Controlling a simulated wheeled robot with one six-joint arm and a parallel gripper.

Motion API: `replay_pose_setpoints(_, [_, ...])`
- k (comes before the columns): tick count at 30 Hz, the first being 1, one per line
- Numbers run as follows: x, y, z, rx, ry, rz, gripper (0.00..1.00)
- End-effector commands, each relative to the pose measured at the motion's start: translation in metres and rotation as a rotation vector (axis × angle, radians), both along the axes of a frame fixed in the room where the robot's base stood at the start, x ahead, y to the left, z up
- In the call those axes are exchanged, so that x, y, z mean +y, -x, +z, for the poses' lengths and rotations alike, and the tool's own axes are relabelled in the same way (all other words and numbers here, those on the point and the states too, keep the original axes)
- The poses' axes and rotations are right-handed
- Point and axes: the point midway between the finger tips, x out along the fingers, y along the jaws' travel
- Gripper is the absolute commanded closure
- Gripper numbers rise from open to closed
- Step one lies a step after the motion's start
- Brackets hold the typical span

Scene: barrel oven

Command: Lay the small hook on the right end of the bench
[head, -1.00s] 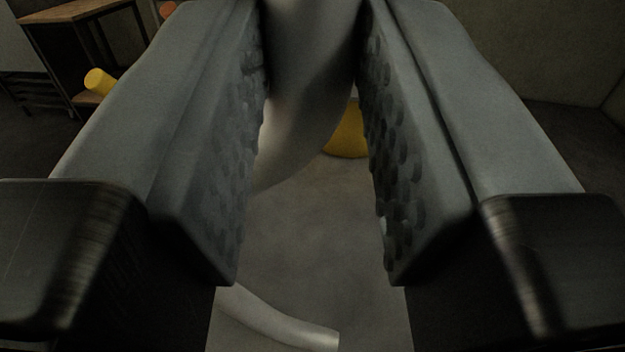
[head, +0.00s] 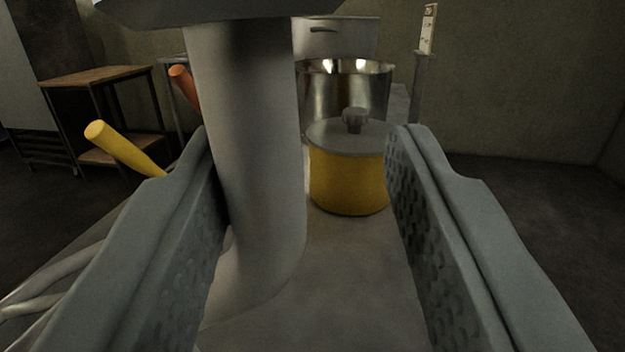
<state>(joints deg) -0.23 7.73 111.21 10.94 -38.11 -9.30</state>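A thick, smooth grey rod (head: 248,130) stands upright left of centre. It bends at its foot and has a wide flat piece at its top; it looks like a hook, but I cannot tell for certain that it is the small one. My gripper (head: 300,140) is open, with the rod between its fingers. The left finger overlaps the rod's left edge in the picture; contact is unclear. The right finger is well apart from it. The grey bench top (head: 345,270) extends below and ahead. Its right end is not clearly visible.
A yellow lidded pot (head: 348,180) stands just ahead, with a steel bowl (head: 350,85) behind it. Yellow (head: 122,147) and orange (head: 183,88) handles stick up at left. Pale curved tubes (head: 50,275) lie lower left. A wooden-topped table (head: 95,75) stands farther back.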

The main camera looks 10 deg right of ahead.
Motion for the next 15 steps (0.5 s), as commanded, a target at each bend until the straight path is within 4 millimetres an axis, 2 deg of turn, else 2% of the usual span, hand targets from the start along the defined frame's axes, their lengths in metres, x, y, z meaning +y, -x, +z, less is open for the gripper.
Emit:
replay_pose_setpoints(8, [0.0,0.003,0.002,0.0,0.0,0.0,0.6])
replay_pose_setpoints(11, [0.001,0.013,0.001,-0.001,0.0,0.0,0.6])
replay_pose_setpoints(15, [0.004,0.036,-0.003,0.0,-0.001,0.0,0.6])
